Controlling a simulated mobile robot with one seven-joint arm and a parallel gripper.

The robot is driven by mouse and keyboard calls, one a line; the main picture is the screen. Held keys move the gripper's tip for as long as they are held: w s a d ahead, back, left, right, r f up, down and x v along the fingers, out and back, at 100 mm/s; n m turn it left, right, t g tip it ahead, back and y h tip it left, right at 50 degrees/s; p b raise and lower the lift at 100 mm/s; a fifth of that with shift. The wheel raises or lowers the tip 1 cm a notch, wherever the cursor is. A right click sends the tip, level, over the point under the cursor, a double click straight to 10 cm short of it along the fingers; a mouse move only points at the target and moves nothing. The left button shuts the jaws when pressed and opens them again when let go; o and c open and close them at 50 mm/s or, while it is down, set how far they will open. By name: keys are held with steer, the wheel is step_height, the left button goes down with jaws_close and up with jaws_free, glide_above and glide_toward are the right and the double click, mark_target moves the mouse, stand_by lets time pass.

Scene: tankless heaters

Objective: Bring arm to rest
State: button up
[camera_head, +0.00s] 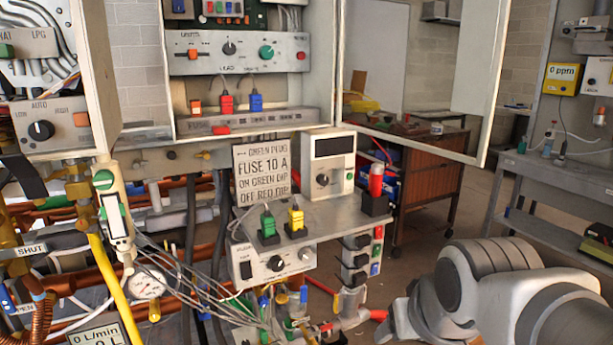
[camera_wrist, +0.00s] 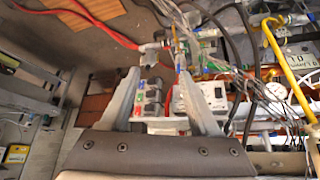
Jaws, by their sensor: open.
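My gripper (camera_wrist: 158,74) shows in the wrist view with its two pale fingers spread apart and nothing between them. Beyond the fingers are a block of dark switches (camera_wrist: 151,100) and a white control box (camera_wrist: 188,100); I cannot tell any contact with them. In the head view my grey-white arm (camera_head: 500,290) fills the lower right, beside and in front of the panel. The fingertips cannot be made out clearly there.
A control box (camera_head: 275,262) with green and yellow plugs stands left of my arm, with a red-capped part (camera_head: 376,180) at its corner. An open cabinet door (camera_head: 478,80) juts out above. Loose wires and pipes hang at left. A grey bench (camera_head: 560,185) stands at right.

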steer(key=s, duration=0.5)
step_height(320, 180, up, 14)
steer(key=s+p, duration=0.1)
steer(key=p, duration=1.3)
steer(key=shift+d+g, duration=0.3)
steer(key=shift+g, duration=0.1)
steer(key=shift+a, duration=0.1)
